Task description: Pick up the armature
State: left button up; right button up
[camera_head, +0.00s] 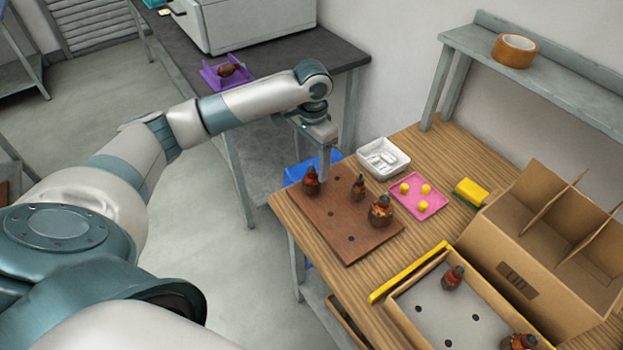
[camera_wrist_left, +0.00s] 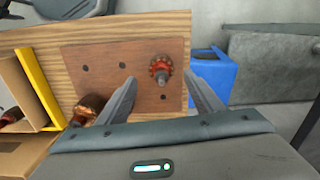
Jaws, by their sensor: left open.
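A brown board (camera_head: 345,235) with dark holes lies on the wooden table. Several dark copper-and-red armatures are in view. One armature (camera_head: 311,182) stands at the board's far left corner, a second (camera_head: 358,188) near its far edge, and a larger third (camera_head: 380,210) near its right corner. My left gripper (camera_head: 325,176) hangs pointing down over the board, beside the corner armature. In the left wrist view the open fingers (camera_wrist_left: 162,92) have one armature (camera_wrist_left: 160,68) just beyond their tips, between them and nearer the right finger. Another armature (camera_wrist_left: 88,108) lies outside the left finger.
A grey tray (camera_head: 425,305) with a yellow edge holds more armatures. A cardboard divider box (camera_head: 535,255), pink tray (camera_head: 420,195), white tray (camera_head: 383,158) and yellow sponge (camera_head: 470,192) are on the table. A blue bin (camera_head: 298,172) sits beyond the table edge. A purple stand (camera_head: 228,72) holds an armature on another table.

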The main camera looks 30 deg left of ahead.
aim_at(311, 179)
pick_arm(q)
jog(key=shift+f, duration=0.85)
jog(key=shift+f+p, duration=0.2)
jog(key=shift+p, duration=0.15)
notch_tip(311, 179, down, 4)
jog(key=shift+a+p, duration=0.15)
jog(key=shift+p, duration=0.75)
jog(key=shift+f, duration=0.35)
